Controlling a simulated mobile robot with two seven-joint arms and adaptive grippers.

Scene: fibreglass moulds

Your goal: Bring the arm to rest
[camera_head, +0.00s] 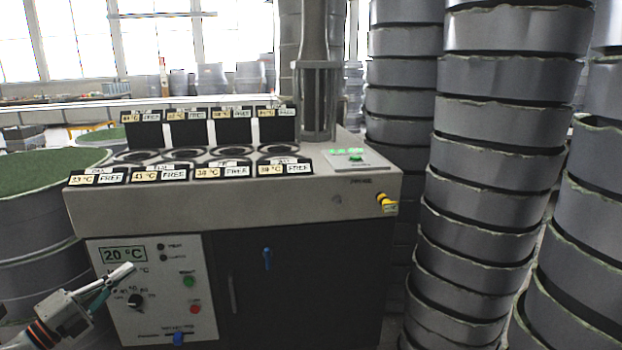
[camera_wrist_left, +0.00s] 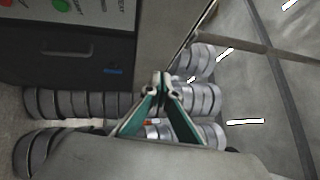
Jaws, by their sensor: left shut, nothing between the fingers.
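My left gripper (camera_head: 124,273) is at the lower left of the head view, in front of the machine's control panel (camera_head: 205,250). Its fingers are shut and hold nothing. In the left wrist view the shut fingers (camera_wrist_left: 160,80) show in the middle, with the machine's dark front behind them at the upper left. The gripper overlaps the panel near its black knob (camera_head: 134,301) in the head view; I cannot tell whether it touches it. My right gripper is in neither view.
A grey machine (camera_head: 330,195) with several round wells and FREE labels stands ahead. Tall stacks of grey moulds (camera_head: 490,150) rise at the right. A grey drum with a green top (camera_head: 40,175) stands at the left. Bare floor (camera_wrist_left: 275,90) shows at the right of the wrist view.

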